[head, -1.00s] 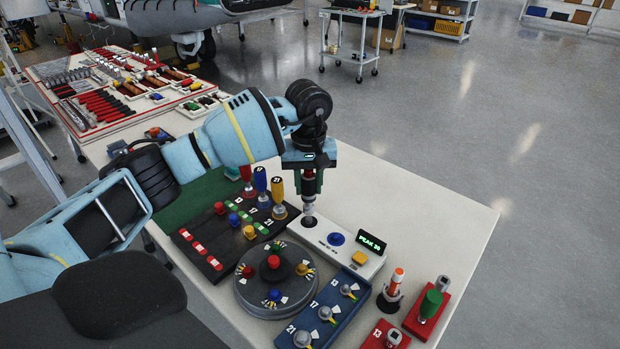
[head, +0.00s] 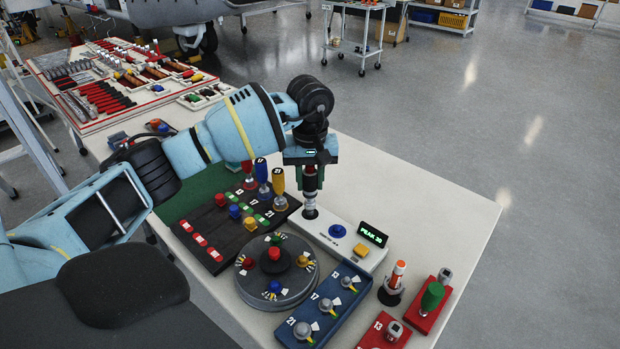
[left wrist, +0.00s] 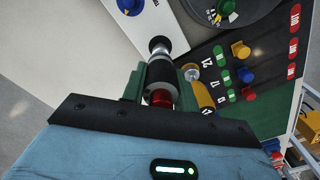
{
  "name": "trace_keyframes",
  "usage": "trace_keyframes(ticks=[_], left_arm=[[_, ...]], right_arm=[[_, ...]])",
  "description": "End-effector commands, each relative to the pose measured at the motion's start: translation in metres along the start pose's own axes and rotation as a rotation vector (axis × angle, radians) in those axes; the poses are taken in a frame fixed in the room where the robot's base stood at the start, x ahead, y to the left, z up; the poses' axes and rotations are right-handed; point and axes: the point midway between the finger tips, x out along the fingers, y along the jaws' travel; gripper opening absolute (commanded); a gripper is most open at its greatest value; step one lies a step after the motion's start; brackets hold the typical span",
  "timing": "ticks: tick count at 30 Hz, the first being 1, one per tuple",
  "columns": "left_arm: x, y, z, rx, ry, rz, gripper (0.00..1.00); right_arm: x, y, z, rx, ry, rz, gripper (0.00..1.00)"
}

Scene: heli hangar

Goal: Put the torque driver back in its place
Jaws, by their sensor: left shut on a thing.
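My left gripper (head: 311,178) is shut on a driver (head: 311,190) with a dark body and a pale band, held upright. I take this as the torque driver. Its lower tip meets the left end of the white tester box (head: 325,228), whose display (head: 374,234) reads PEAK 30. Whether the tip sits in a socket there is hard to tell. In the left wrist view the driver (left wrist: 159,72) lies between the green fingers, with a red part near the palm and its metal tip away from me. My right gripper is not in view.
A round turntable (head: 277,296), a blue block (head: 318,318), an orange-and-white tool (head: 397,275) and red blocks (head: 421,318) stand in front. The table's right side is clear.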

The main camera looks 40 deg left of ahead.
Motion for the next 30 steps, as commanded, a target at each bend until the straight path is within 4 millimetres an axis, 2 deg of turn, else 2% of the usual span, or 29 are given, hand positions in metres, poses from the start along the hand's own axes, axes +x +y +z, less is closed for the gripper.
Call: trace_keyframes(ticks=[30], left_arm=[[0.012, 0.000, 0.000, 0.000, 0.000, 0.000, 0.00]], right_arm=[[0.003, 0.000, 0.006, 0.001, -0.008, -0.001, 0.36]])
